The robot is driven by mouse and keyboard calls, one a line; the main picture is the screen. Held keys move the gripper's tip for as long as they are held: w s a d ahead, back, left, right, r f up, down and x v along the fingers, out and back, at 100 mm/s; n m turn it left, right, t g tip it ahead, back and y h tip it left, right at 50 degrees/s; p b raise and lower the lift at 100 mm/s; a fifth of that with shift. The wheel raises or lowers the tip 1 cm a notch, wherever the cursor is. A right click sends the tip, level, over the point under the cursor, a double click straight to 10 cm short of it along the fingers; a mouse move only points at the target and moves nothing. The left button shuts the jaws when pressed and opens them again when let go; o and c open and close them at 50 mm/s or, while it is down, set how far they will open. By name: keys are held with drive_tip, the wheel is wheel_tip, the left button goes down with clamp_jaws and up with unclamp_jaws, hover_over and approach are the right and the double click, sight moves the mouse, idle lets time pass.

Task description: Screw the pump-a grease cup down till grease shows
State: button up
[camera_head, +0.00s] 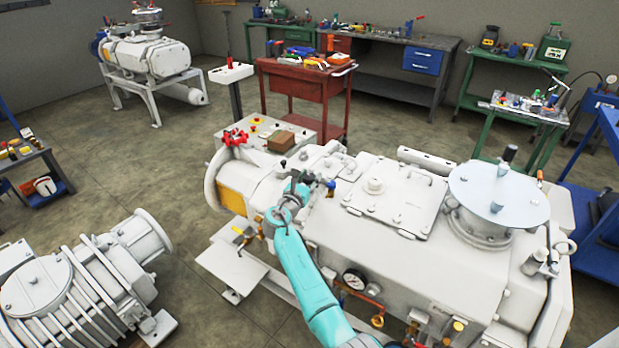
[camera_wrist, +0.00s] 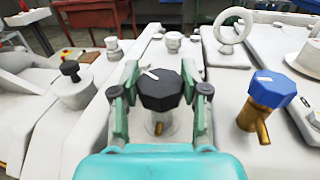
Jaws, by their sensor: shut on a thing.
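A black faceted cap with a white pointer mark, which looks like the grease cup (camera_wrist: 160,90), stands upright on the white pump housing (camera_head: 420,250) in the middle of the wrist view. A short brass stub shows below it. My gripper (camera_wrist: 161,92) has one finger on each side of the cap and is shut on it. In the head view my gripper (camera_head: 298,186) is at the left part of the pump's top, and it largely hides the cap. No grease can be made out at the cup.
Close right of my gripper stands a blue-capped brass fitting (camera_wrist: 266,101), with a lifting ring (camera_wrist: 232,34) behind it. A smaller black knob (camera_wrist: 70,70) stands to the left. A pressure gauge (camera_head: 355,279) sticks out of the pump's front. A red tool cart (camera_head: 303,92) stands behind.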

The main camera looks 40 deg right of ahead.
drive_tip(key=shift+m+g+h, duration=0.55)
drive_tip(key=shift+m+g, duration=0.6)
drive_tip(key=shift+g, duration=0.55)
drive_tip(key=shift+m+g+h, duration=0.55)
drive_tip(key=shift+m+g, duration=0.6)
drive_tip(key=shift+g, duration=0.55)
drive_tip(key=shift+m+g, duration=0.4)
drive_tip(key=shift+g, duration=0.2)
drive_tip(key=o, duration=1.2)
drive_tip(key=shift+c, duration=0.2)
drive_tip(key=a, duration=1.2)
drive_tip(key=shift+s, duration=0.3)
drive_tip(key=shift+a, duration=0.1)
